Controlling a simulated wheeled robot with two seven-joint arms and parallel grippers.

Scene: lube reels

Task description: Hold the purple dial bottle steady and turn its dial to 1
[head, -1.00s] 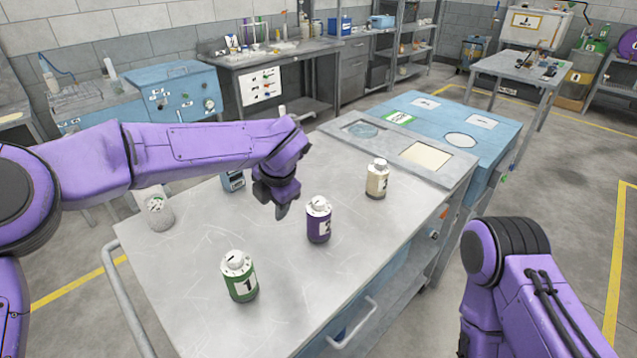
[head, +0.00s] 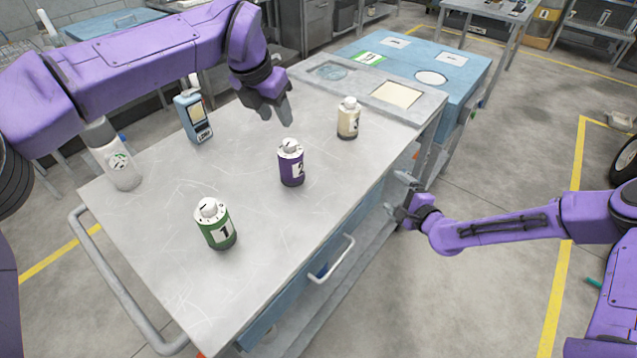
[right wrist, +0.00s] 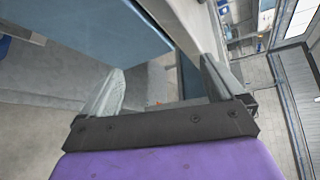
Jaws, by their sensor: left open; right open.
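The purple dial bottle (head: 291,165) stands upright near the middle of the metal cart top, with a white dial cap (head: 290,146) and a label reading 2. The number the dial points to is too small to read. My left gripper (head: 276,112) is open and empty above the cart, behind and slightly left of the purple bottle, apart from it. My right gripper (head: 400,198) is open and empty beyond the cart's right edge, apart from the bottle. The right wrist view shows its two spread fingers (right wrist: 158,95) beside the cart's side, with no bottle between them.
A green dial bottle (head: 216,226) labelled 1 stands front left. A cream dial bottle (head: 348,119) stands behind right.

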